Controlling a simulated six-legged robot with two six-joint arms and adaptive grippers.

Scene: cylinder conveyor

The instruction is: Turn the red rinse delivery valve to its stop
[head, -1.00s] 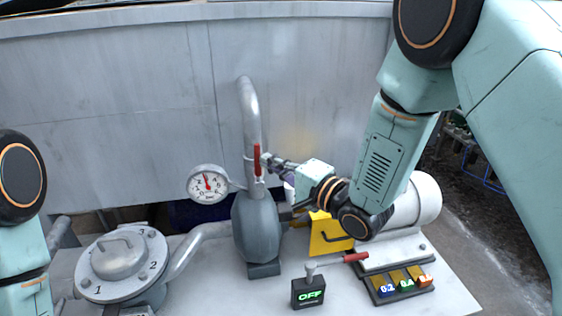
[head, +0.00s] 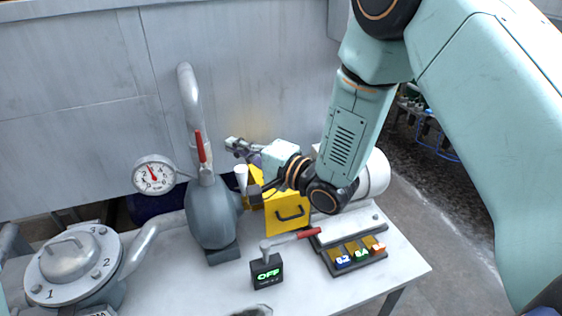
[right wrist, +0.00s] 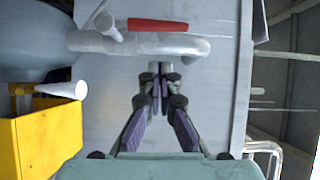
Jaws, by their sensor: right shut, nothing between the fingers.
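A red lever handle (head: 201,147) stands nearly upright along the grey vertical pipe (head: 189,98), just above the grey tank (head: 212,213). In the right wrist view the red handle (right wrist: 158,24) lies roughly parallel to the pipe (right wrist: 190,46). My right gripper (head: 231,146) is shut and empty, to the right of the handle with a visible gap. In the right wrist view its closed fingertips (right wrist: 160,70) point towards the pipe, and the handle shows beyond it. My left gripper is out of view.
A pressure gauge (head: 154,176) sits left of the handle. A yellow box (head: 287,213), a second red-handled lever (head: 309,233) by an OFF display (head: 267,272), and numbered blocks (head: 361,253) stand to the right. A numbered round lid (head: 73,259) is at the left.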

